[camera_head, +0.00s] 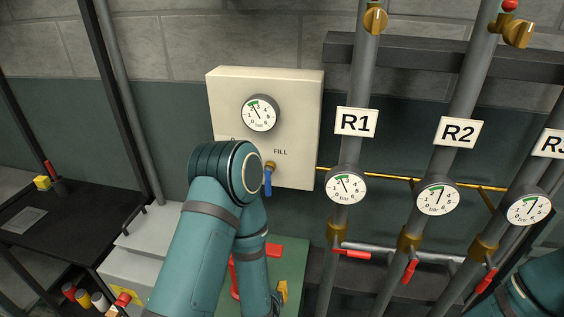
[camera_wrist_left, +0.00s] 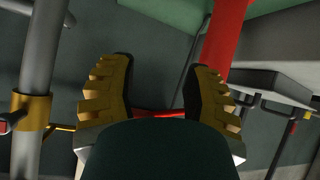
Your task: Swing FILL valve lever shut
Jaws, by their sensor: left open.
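The FILL valve is on the cream panel box (camera_head: 228,90), under the FILL label. Its blue lever (camera_head: 268,182) hangs down from a brass fitting (camera_head: 270,167). My left arm covers the panel's lower left part, including most of another label. In the left wrist view my left gripper (camera_wrist_left: 158,75) is open, its yellow ridged fingers apart with nothing held between them. The lever does not show there. In the head view the left gripper is mostly hidden behind my forearm, low and below the lever. My right gripper is out of view; only part of that arm shows lower right.
Pipes R1 (camera_head: 356,122), R2 (camera_head: 457,131) and R3 stand right of the panel, with gauges and red-handled valves. A brass line (camera_head: 396,178) runs from the panel to them. A red object (camera_head: 262,250) lies near the left arm. A dark table (camera_head: 75,225) is at left.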

